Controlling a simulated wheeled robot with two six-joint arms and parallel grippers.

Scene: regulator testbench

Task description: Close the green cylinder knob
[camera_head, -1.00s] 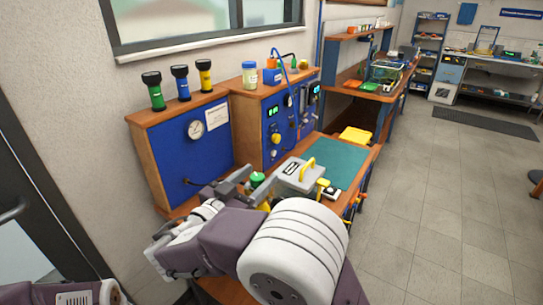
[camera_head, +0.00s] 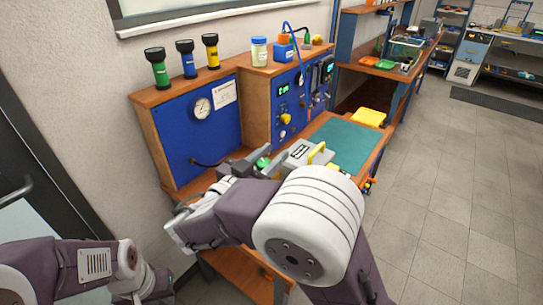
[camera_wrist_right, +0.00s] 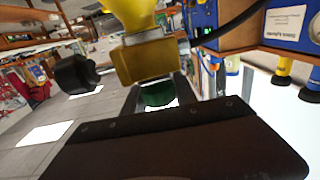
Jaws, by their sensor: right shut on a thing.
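The green knob (camera_head: 263,162) shows small at the tip of my right gripper (camera_head: 256,165), over the low front of the workbench. In the right wrist view the green knob (camera_wrist_right: 157,96) sits between the two grey fingers, just under a yellow block-like body (camera_wrist_right: 150,58). The right gripper (camera_wrist_right: 158,90) is shut on the knob; its dark palm hides the knob's lower part. A black round knob (camera_wrist_right: 75,73) sticks out to the left of the yellow body. My left arm is at the lower left of the head view; its fingers do not show.
A blue panel with a gauge (camera_head: 202,108) stands behind the gripper, with green, blue and yellow black-capped cylinders on top. A grey box with a yellow handle (camera_head: 316,153) stands close right of the gripper. A green mat (camera_head: 345,143) lies clear beyond. Floor at right is free.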

